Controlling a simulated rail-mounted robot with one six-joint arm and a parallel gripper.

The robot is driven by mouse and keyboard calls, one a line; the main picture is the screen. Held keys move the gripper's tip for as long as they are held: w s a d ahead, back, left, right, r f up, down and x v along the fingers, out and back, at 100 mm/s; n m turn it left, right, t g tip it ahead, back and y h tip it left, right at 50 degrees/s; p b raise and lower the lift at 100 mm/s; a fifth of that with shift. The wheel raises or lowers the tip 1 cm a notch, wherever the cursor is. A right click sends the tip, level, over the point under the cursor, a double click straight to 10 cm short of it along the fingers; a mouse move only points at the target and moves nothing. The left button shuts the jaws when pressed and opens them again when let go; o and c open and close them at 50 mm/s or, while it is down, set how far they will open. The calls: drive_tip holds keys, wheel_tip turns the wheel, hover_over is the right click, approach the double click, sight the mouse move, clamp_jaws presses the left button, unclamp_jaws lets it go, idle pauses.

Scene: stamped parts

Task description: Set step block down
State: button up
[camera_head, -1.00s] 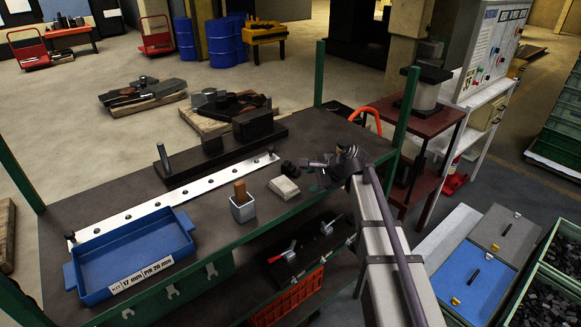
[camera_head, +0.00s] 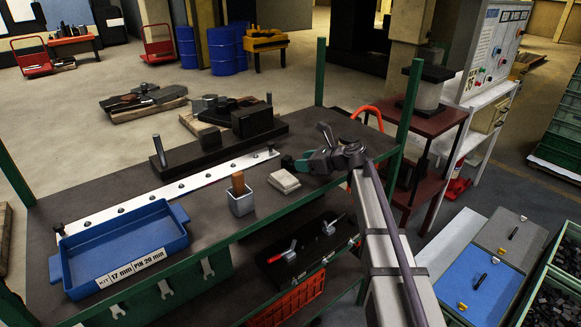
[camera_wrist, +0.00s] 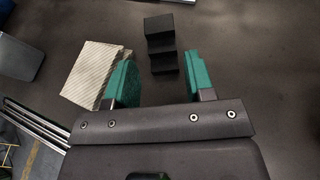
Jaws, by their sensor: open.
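The step block (camera_wrist: 163,46) is a small black stepped piece. In the wrist view it stands on the dark bench top, ahead of my gripper (camera_wrist: 161,80) and roughly between the lines of its two teal fingers. The fingers are wide apart with nothing between their tips, and a gap shows between them and the block. In the head view the block (camera_head: 287,162) is a small dark shape just left of my gripper (camera_head: 308,162), behind the pale pad. My gripper partly crowds it there, so its steps are not clear.
A pale ribbed pad (camera_wrist: 97,75) lies close beside the left finger. A grey cup (camera_head: 241,204) with a brown piece, a blue tray (camera_head: 120,250), a white strip with studs (camera_head: 180,190) and a black fixture (camera_head: 218,149) share the bench. A green post (camera_head: 411,110) stands right.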

sight(291, 163)
drive_tip(key=b+x, duration=0.1)
drive_tip(key=x, duration=0.3)
drive_tip(key=shift+w+a+f, duration=0.2)
drive_tip(key=shift+w+f, duration=0.05)
drive_tip(key=shift+s+d+r, duration=0.1)
drive_tip(key=shift+r, duration=0.05)
clamp_jaws()
